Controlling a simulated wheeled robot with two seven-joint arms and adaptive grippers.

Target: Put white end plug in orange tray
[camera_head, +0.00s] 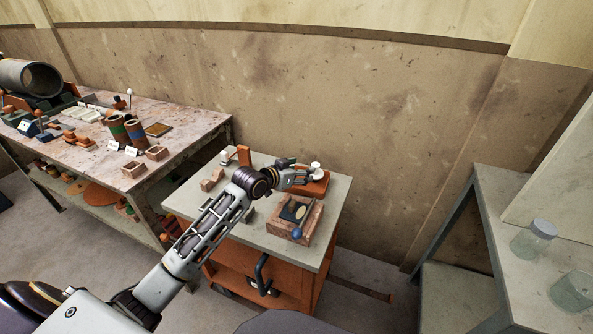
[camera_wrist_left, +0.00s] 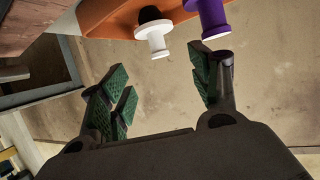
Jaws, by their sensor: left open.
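The orange tray (camera_head: 318,188) lies on the far right part of the cart top, partly hidden by my left gripper (camera_head: 300,177). A white plug-like piece (camera_head: 316,166) shows at the tray's far side, just past the gripper. In the left wrist view, a white flanged plug (camera_wrist_left: 152,38) with a black part is at the orange tray's edge (camera_wrist_left: 110,17); whether it rests inside is unclear. A purple plug (camera_wrist_left: 209,18) is beside it. My left gripper (camera_wrist_left: 163,75) is open, its green-padded fingers apart with nothing between them. My right gripper is not in view.
A wooden box with a blue-knobbed lever (camera_head: 297,232) stands at the cart's front right. Small wooden blocks (camera_head: 211,180) and an orange upright block (camera_head: 244,156) are at its left. A cluttered bench (camera_head: 190,125) is left; a shelf with glass jars (camera_head: 533,238) is right.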

